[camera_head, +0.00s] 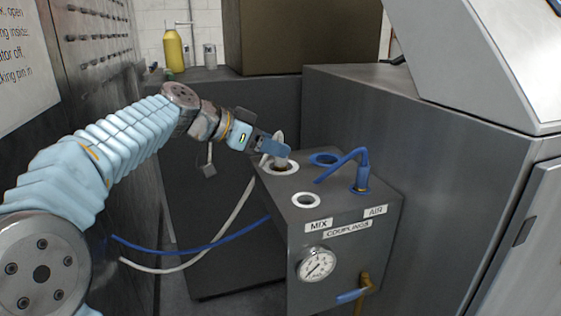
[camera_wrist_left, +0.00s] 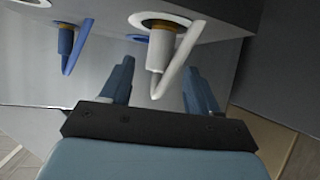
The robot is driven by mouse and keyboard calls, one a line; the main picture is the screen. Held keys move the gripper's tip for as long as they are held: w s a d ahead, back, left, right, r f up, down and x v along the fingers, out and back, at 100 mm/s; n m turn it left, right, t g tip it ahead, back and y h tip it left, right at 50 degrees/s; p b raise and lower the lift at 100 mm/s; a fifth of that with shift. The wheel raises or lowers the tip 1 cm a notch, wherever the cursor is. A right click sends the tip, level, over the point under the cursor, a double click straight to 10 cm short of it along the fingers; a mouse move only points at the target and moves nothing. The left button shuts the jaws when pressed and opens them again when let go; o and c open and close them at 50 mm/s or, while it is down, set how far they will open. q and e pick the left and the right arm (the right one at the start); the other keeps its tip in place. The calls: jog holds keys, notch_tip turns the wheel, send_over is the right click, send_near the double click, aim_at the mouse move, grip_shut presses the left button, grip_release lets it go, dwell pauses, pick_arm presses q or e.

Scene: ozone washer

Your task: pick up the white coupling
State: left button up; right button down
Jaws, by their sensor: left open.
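The white coupling (camera_head: 281,163) sits in a white-ringed port at the back left of the grey couplings box; its lower part is hidden in the port. In the left wrist view the white coupling (camera_wrist_left: 160,48) has a slanting white tube beside it. My left gripper (camera_head: 273,147) is at the white coupling and partly hides it in the head view. In the left wrist view its fingers (camera_wrist_left: 160,82) stand apart, one on each side of the coupling's line, with gaps visible. It holds nothing. My right gripper is not in view.
A blue coupling (camera_head: 361,178) with a bent tube stands in the port at right. A white-ringed port (camera_head: 306,200) and a blue-ringed port (camera_head: 325,159) look empty. A gauge (camera_head: 317,264) is on the box front. White and blue hoses hang at left. A grey machine stands right.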

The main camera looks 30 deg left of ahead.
pick_arm(q)
jog(key=p+x, duration=0.1)
jog(key=x, duration=0.4)
jog(key=shift+f, duration=0.25)
jog(key=shift+s, duration=0.1)
jog(key=c, duration=1.1)
jog(key=shift+r, duration=0.1)
